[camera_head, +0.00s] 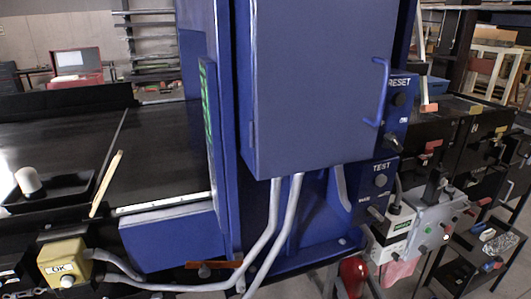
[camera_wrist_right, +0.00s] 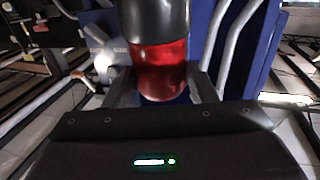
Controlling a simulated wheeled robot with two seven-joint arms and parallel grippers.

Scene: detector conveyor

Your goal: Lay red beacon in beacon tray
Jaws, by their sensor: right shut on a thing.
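My right gripper (camera_wrist_right: 163,88) is shut on the red beacon (camera_wrist_right: 160,72), a translucent red cylinder with a black upper part in the right wrist view. The beacon (camera_head: 352,272) also shows at the bottom edge of the head view, in front of the blue machine's lower frame; the fingers there are mostly cut off. I cannot tell for certain which tray is the beacon tray. A shallow black tray (camera_head: 72,194) with a white cylinder sits on the conveyor at left. A dark tray-like shelf (camera_head: 462,262) with small items stands at lower right. My left gripper is not in view.
The tall blue machine cabinet (camera_head: 315,90) with grey conduits stands close ahead. The dark conveyor belt (camera_head: 160,150) is bare at left. A grey control box (camera_head: 425,222) and black bins (camera_head: 450,140) crowd the right.

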